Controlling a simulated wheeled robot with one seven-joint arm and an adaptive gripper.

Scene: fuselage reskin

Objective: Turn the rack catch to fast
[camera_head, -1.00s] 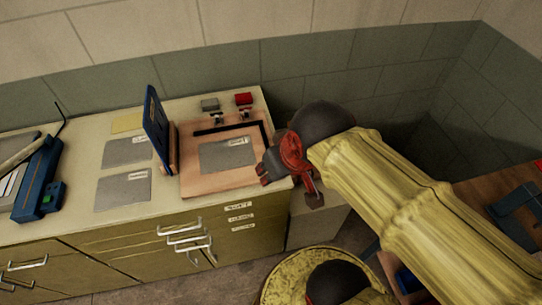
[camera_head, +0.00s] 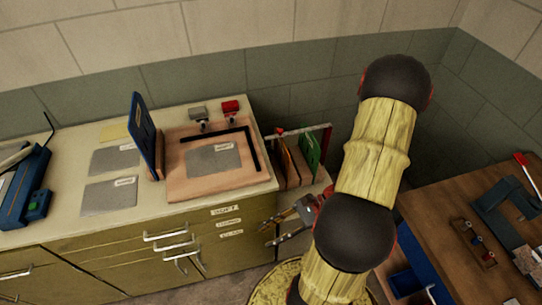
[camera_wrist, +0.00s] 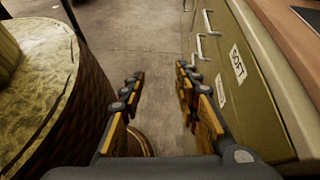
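The rack (camera_head: 308,129) stands just right of the counter in the head view, with a top bar and several upright panels, one green and others brown. A small orange-red piece (camera_head: 280,132) sits at the bar's left end; I cannot tell whether it is the catch or how it is set. My gripper (camera_head: 268,234) is below and in front of the rack, beside the drawer fronts, pointing left. In the wrist view my gripper (camera_wrist: 159,75) is open, with nothing between its fingers but floor. The rack does not show there.
Labelled drawers (camera_wrist: 222,80) with handles run close along the gripper's right in the wrist view. The counter (camera_head: 70,216) holds a wooden board (camera_head: 190,190), grey sheets and a blue upright panel (camera_head: 143,130). A wooden bench (camera_head: 440,215) with tools stands at right.

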